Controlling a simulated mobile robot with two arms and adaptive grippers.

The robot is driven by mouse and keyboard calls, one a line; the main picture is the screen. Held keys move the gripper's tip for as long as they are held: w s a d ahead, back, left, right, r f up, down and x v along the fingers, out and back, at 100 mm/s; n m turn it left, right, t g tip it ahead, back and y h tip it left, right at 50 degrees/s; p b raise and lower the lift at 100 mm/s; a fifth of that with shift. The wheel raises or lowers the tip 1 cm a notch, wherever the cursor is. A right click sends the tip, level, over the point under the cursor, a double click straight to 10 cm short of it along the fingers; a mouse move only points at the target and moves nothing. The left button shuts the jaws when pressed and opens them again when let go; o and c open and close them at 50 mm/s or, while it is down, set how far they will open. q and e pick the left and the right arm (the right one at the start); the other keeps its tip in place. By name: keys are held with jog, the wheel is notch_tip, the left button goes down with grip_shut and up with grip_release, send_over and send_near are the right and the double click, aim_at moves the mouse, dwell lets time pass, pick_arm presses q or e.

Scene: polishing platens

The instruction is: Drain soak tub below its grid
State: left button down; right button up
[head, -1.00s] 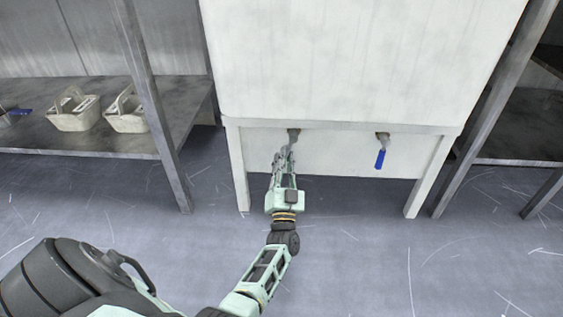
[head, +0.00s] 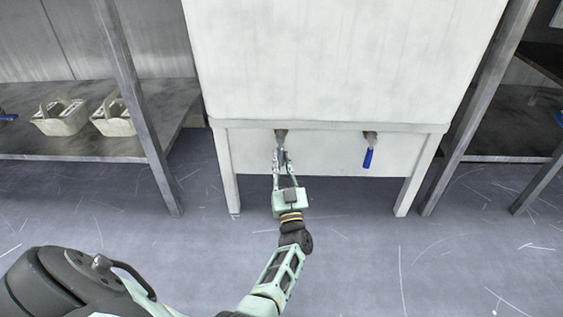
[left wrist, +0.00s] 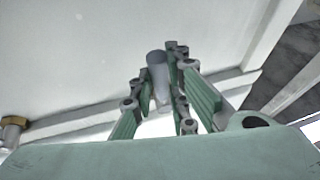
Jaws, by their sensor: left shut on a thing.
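The white soak tub (head: 340,60) stands on legs in the middle of the head view. Two drain valves sit below its front edge. The left valve (head: 281,134) has a dull metal body. The right valve (head: 370,136) has a blue handle (head: 368,158) hanging down. My left gripper (head: 281,157) reaches up from below to the left valve, its fingers shut on the valve handle. In the left wrist view the grey, rod-like handle (left wrist: 158,78) is between the fingers (left wrist: 160,98). The fingers partly hide it. My right gripper is not in view.
A shelf (head: 70,145) at the left holds two pale caddies (head: 60,118) (head: 115,121). Metal posts stand on both sides of the tub. A brass fitting (left wrist: 12,128) shows in the left wrist view. The floor (head: 350,260) in front is clear.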

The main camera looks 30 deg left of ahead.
pick_arm(q)
jog(key=shift+d+f, duration=0.15)
jog(key=shift+d, duration=0.05)
jog(key=c, duration=1.7)
grip_release()
jog(key=shift+w, duration=0.1)
jog(key=shift+a, duration=0.1)
